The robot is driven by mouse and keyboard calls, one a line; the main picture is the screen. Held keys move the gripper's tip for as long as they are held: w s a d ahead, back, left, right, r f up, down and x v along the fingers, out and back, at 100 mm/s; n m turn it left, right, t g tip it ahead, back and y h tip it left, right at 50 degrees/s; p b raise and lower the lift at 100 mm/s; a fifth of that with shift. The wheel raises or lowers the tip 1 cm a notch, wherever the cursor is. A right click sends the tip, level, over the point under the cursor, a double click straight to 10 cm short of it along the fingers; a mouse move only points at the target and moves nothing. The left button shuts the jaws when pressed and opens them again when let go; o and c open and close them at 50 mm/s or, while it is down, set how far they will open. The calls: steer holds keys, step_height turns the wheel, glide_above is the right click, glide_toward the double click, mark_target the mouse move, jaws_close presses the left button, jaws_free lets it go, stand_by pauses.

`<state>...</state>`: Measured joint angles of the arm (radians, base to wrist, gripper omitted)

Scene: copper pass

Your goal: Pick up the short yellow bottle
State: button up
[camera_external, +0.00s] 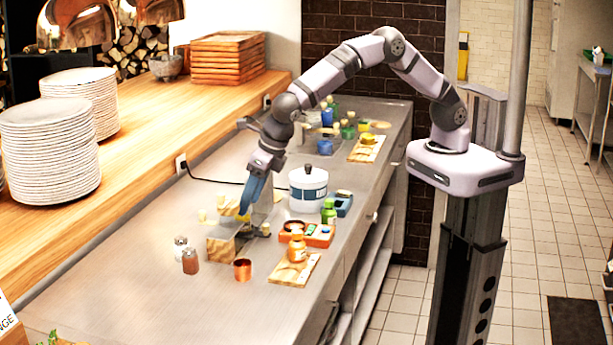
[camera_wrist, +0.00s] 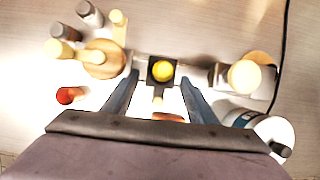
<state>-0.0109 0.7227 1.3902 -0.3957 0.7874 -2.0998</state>
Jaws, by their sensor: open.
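My gripper (camera_wrist: 157,92) is open, fingers pointing down, with nothing held between them. In the wrist view a round yellow top (camera_wrist: 162,71) sits in a small dark square holder, just ahead of and between the fingertips; its height is hard to judge from above. In the external view my gripper (camera_external: 249,212) hangs low over the counter, above this cluster of small items. An orange-yellow jar (camera_external: 297,248) stands upright on a small wooden board at the counter's front edge, apart from the gripper. I cannot tell for certain which is the short yellow bottle.
A wooden block (camera_external: 221,249), two shakers (camera_external: 190,262) and a copper cup (camera_external: 242,269) stand nearby. A white pot (camera_external: 308,191), green bottle (camera_external: 328,211) and orange tray (camera_external: 319,237) are to the right. The left counter (camera_external: 110,285) is clear.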

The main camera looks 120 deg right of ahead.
steer(key=shift+d+f+p, duration=0.1)
steer(key=shift+f+p, duration=0.1)
steer(key=shift+p, duration=0.1)
steer(key=shift+p+x, duration=1.05)
steer(key=shift+x, duration=1.3)
steer(key=shift+s+d, duration=0.1)
steer(key=shift+s, duration=0.1)
steer(key=shift+c, duration=0.6)
steer(key=c, duration=0.9)
steer(key=shift+o, duration=0.2)
steer(key=shift+r, duration=0.1)
step_height(320, 180, up, 10)
steer(key=b, duration=0.3)
